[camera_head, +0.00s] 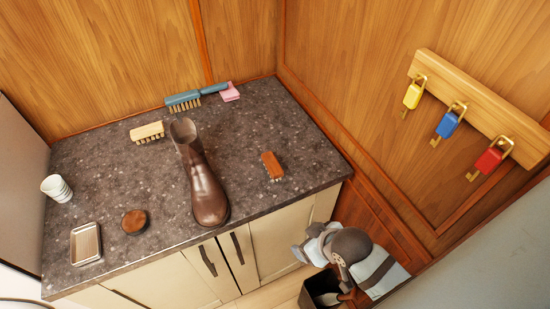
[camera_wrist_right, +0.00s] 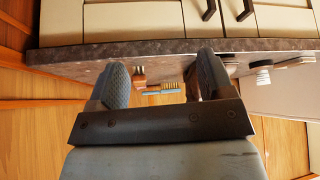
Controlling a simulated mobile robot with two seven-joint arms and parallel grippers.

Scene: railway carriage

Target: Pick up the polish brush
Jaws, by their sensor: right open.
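Three brushes lie on the dark speckled counter, and I cannot tell for certain which is the polish brush. A small reddish-brown block brush (camera_head: 272,165) lies right of the boot; it also shows in the right wrist view (camera_wrist_right: 139,76). A pale wooden brush (camera_head: 147,131) with bristles lies left of the boot. A blue-handled brush (camera_head: 197,97) lies at the back. My right gripper (camera_head: 307,242) is low in front of the cabinet's right end, apart from the brushes. In the right wrist view its fingers (camera_wrist_right: 162,82) are spread and empty. My left gripper is out of view.
A brown boot (camera_head: 205,185) stands mid-counter (camera_head: 110,180). A metal tray (camera_head: 86,244), round brown tin (camera_head: 134,221) and white cups (camera_head: 56,188) are at left. A pink block (camera_head: 229,92) is at the back.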

